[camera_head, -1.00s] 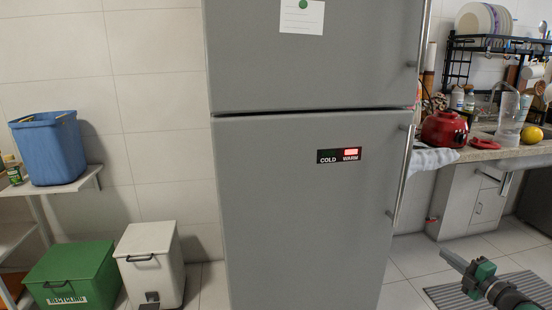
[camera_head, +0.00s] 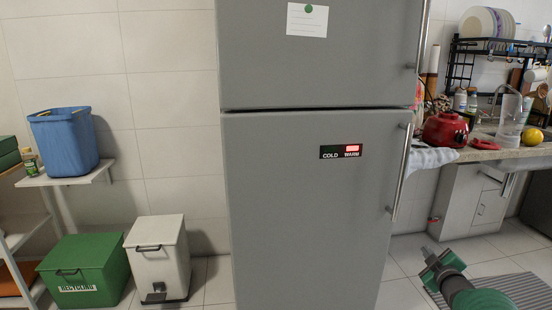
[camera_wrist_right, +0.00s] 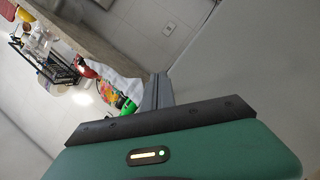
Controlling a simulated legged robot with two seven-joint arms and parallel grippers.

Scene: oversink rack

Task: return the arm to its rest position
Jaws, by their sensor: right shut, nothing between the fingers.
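My right arm comes in at the bottom right of the head view, green and dark grey. My right gripper (camera_head: 428,254) is in front of the lower right of the fridge, over the floor. In the right wrist view, the grey fingers (camera_wrist_right: 157,92) are together with nothing between them. My left gripper is in neither view.
A tall grey fridge (camera_head: 300,205) with a COLD/WARM panel fills the middle. A blue bin (camera_head: 65,142) is on a shelf at left, above green (camera_head: 85,272) and white (camera_head: 158,255) bins.

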